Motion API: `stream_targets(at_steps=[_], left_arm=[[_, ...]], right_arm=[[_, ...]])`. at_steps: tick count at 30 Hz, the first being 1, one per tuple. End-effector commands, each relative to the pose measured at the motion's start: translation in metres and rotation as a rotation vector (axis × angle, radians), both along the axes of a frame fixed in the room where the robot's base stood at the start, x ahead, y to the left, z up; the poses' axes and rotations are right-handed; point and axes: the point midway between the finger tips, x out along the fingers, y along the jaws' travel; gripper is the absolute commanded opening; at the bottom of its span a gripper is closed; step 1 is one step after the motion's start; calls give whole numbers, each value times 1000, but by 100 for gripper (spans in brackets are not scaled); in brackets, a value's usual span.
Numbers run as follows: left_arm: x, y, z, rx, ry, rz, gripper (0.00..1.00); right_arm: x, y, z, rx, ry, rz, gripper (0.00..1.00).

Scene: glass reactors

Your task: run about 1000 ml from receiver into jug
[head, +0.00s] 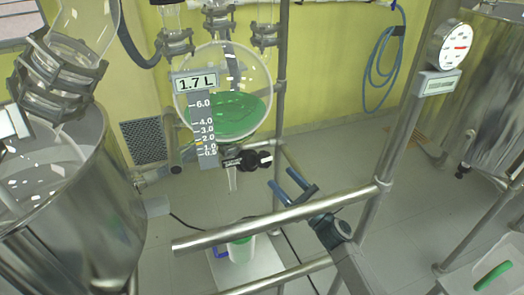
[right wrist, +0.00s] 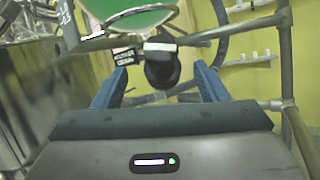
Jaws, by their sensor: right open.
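The round glass receiver (head: 255,80) holds green liquid, and its display (head: 197,83) reads 1.7 L. A black drain valve (head: 248,159) sits under it, with a glass outlet pointing down. The valve's black knob (right wrist: 161,62) shows between my fingers in the right wrist view. The jug (head: 240,250) stands on a white base on the floor below, partly hidden by a rail; green shows in it. My right gripper (head: 289,181) is open and empty, to the right of the valve and apart from it. My left gripper is not in view.
A steel vessel (head: 70,215) stands at the left. A gauge (head: 450,46) is on a post at the right. A tray (head: 497,275) with a green object is at the lower right.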

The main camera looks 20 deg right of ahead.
Motion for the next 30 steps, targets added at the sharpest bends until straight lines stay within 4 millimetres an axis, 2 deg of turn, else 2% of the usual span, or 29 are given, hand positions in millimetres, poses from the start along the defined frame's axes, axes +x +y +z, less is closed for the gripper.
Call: stream_targets(at_steps=[5,12,18,24,30], left_arm=[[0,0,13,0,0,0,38],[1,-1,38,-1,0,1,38],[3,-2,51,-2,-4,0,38],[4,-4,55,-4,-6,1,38],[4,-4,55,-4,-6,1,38]], right_arm=[[14,7,13,12,-1,1,67],[51,27,31,11,0,1,67],[76,41,40,8,-2,1,67],[87,47,42,6,0,2,67],[88,47,42,6,0,1,67]])
